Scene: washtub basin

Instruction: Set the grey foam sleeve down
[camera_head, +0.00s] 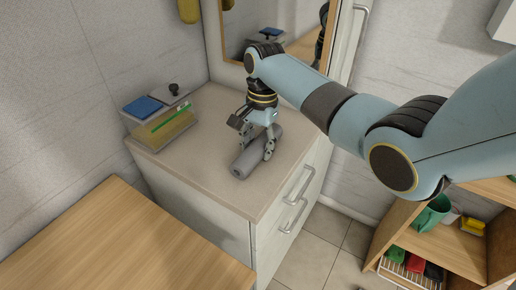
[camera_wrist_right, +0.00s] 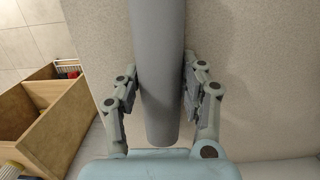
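The grey foam sleeve (camera_head: 258,152) is a thick cylinder lying on its side on the beige top of the cabinet (camera_head: 205,181), near the front edge. My right gripper (camera_head: 257,144) is over the sleeve with its fingers pointing down around it. In the right wrist view the sleeve (camera_wrist_right: 158,75) runs between the two fingers (camera_wrist_right: 159,98), one on each side. Narrow gaps seem to show between the finger pads and the sleeve. The sleeve's underside is hidden. My left gripper is in neither view.
A clear box with a yellow-green content (camera_head: 163,127) and a blue item (camera_head: 143,106) stand at the back left of the cabinet top. A mirror (camera_head: 285,25) is behind. A wooden surface (camera_head: 115,240) lies at front left, a wooden shelf (camera_head: 460,245) at right.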

